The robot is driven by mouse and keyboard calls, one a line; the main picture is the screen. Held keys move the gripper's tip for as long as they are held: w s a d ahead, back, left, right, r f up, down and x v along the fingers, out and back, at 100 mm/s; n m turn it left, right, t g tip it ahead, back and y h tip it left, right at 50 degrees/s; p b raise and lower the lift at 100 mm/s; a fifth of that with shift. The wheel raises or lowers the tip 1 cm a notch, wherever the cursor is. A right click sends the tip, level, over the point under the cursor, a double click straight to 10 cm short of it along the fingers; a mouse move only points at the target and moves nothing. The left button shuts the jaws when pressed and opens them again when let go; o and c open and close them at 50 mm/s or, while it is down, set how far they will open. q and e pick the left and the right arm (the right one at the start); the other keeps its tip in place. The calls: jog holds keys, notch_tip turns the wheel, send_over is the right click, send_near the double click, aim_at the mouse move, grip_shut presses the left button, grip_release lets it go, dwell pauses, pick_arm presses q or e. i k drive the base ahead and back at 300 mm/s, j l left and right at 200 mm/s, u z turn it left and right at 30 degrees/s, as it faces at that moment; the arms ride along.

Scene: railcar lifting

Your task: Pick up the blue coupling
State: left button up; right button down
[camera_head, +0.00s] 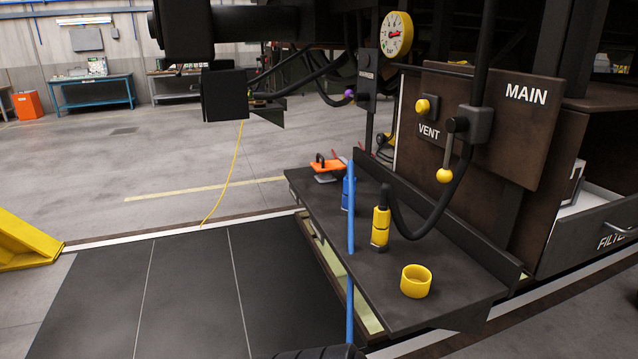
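The blue coupling (346,194) is a short blue piece on the dark shelf (440,280) beside the railcar. It is partly hidden behind a thin upright blue rod or hose (351,235) that passes in front of the shelf edge. A yellow coupling (381,228) stands on the shelf to the right, with a black hose running up from its top.
A yellow ring or cup (416,282) sits near the shelf's front. An orange-handled tool (327,168) lies at its far end. The MAIN panel (500,125) with a gauge (396,36) stands behind. Dark floor panels (190,290) at left are clear.

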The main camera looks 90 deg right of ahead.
aim_at(346, 179)
jog(key=z, duration=2.95)
jog(key=j, duration=0.3)
